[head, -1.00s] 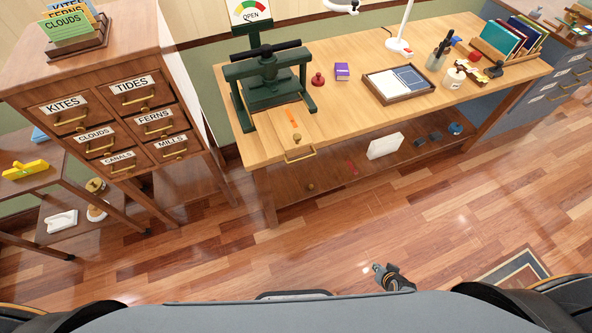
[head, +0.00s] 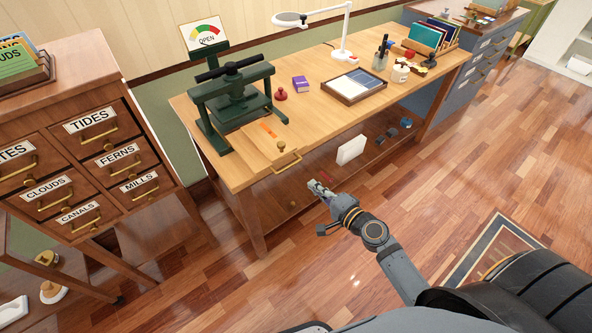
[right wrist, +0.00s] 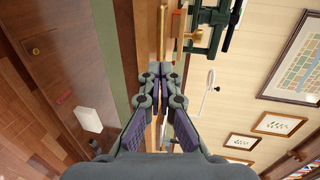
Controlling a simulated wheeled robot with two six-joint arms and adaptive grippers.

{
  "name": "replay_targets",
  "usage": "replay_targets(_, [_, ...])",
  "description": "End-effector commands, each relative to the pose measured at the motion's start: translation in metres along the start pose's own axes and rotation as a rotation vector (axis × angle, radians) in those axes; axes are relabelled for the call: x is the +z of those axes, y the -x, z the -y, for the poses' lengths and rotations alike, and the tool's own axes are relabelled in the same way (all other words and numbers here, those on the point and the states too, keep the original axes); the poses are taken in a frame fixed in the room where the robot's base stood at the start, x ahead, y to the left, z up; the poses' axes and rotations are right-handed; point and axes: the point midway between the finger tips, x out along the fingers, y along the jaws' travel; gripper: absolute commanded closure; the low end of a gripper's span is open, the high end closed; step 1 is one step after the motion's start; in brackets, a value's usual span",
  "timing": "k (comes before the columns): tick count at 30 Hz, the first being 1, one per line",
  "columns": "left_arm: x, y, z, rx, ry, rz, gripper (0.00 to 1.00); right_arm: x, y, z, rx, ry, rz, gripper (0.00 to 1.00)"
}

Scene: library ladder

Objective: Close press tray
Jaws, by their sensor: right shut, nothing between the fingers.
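The dark green press (head: 232,98) stands on the left end of the wooden workbench, with a gauge sign reading OPEN (head: 205,38) behind it. Its wooden tray (head: 276,146) is out toward the bench's front edge, with a brass handle (head: 287,159) at its front and an orange strip (head: 268,130) on it. My right gripper (head: 314,187) is shut and empty, apart from the handle, in front of and lower than it in the head view. In the right wrist view its fingers (right wrist: 160,76) point toward the bench edge and the brass handle (right wrist: 161,32). My left gripper is out of view.
On the bench are a red stamp (head: 281,94), a purple box (head: 300,83), a framed tray (head: 354,86) and a lamp (head: 344,54). A white block (head: 351,149) is on the lower shelf. A labelled drawer cabinet (head: 100,150) stands left. Floor in front is clear.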

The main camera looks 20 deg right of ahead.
Motion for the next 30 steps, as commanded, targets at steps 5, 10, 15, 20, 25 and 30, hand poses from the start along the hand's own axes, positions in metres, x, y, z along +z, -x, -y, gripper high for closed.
replay_targets(5, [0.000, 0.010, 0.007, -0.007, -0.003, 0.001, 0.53, 0.000, -0.041, 0.003, -0.003, -0.002, 0.000, 1.00])
replay_targets(10, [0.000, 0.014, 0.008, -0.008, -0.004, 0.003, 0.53, 0.001, -0.072, 0.002, -0.001, -0.001, 0.001, 1.00])
replay_targets(15, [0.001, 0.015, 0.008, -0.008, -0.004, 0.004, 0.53, 0.001, -0.090, 0.000, 0.001, 0.001, 0.001, 1.00])
replay_targets(20, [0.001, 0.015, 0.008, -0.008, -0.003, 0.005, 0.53, 0.001, -0.096, -0.001, 0.001, 0.000, 0.001, 1.00])
replay_targets(25, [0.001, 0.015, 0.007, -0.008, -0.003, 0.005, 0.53, 0.001, -0.096, -0.001, 0.001, 0.001, 0.001, 1.00])
replay_targets(30, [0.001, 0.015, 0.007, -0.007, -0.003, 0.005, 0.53, 0.001, -0.097, -0.001, 0.001, 0.002, 0.001, 1.00])
